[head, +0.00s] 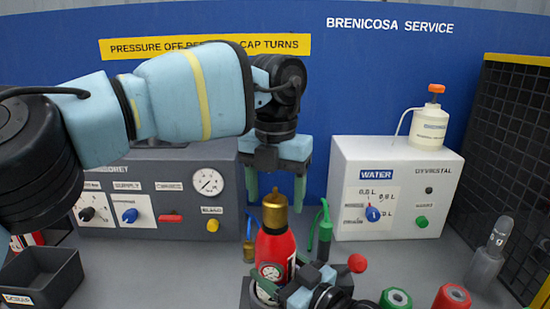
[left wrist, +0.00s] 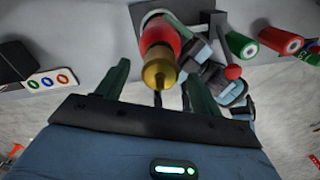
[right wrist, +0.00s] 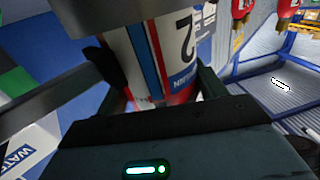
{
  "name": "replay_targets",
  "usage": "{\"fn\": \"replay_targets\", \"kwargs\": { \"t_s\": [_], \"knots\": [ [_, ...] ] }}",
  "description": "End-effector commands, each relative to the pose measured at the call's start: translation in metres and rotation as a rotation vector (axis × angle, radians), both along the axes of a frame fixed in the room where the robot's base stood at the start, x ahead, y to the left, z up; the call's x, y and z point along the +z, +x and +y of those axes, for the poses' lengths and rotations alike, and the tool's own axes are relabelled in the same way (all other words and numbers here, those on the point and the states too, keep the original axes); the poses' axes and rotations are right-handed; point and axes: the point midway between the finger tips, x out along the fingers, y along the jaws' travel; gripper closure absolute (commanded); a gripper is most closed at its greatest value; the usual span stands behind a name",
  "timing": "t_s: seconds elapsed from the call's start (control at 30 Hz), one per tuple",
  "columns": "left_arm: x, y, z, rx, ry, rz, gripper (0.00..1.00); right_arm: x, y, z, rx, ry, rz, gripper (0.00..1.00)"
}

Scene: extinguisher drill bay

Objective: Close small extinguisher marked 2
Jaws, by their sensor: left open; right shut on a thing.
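The small red extinguisher (head: 275,248) stands upright at the front middle of the bench, with a gauge on its front. Its label shows a 2 in the right wrist view (right wrist: 180,45). A brass cap (head: 274,211) sits on its top; how tightly it is seated cannot be told. My left gripper (head: 276,188) points down above the cap, open, with its fingers apart. In the left wrist view the cap (left wrist: 159,70) shows between the fingers, untouched. My right gripper (head: 292,288) is shut on the extinguisher's body from the right, low down.
A grey panel with a pressure gauge (head: 208,182) stands behind left. A white water unit (head: 390,190) stands behind right, a bottle (head: 430,125) on top. A red-knobbed lever (head: 357,263), green and red cylinders (head: 452,298) lie right. A dark bin (head: 45,275) is at left.

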Motion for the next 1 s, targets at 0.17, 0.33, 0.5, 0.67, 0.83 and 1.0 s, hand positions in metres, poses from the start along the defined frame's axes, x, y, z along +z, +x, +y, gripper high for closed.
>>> {"fn": "replay_targets", "kwargs": {
  "t_s": [0.17, 0.33, 0.5, 0.67, 0.83, 1.0],
  "knots": [
    [0.039, 0.0, -0.001, 0.002, -0.001, -0.003, 0.33, 0.0, 0.0, 0.0, 0.0, 0.0, 0.0, 0.94],
    [0.066, 0.0, 0.0, 0.002, -0.002, -0.002, 0.33, 0.0, 0.0, 0.0, 0.0, 0.0, 0.0, 0.94],
    [0.08, 0.0, 0.0, 0.001, 0.0, -0.001, 0.33, 0.0, 0.0, 0.0, 0.0, 0.0, 0.0, 0.94],
    [0.087, 0.0, 0.0, 0.0, 0.0, -0.001, 0.33, 0.0, 0.0, 0.0, 0.0, 0.0, 0.0, 0.94],
    [0.088, 0.0, 0.0, 0.0, 0.001, 0.0, 0.33, 0.0, 0.0, 0.0, 0.0, 0.0, 0.0, 0.94],
    [0.088, 0.0, 0.0, 0.0, 0.0, 0.0, 0.33, 0.0, 0.0, 0.0, 0.0, 0.0, 0.0, 0.94]
  ]
}}
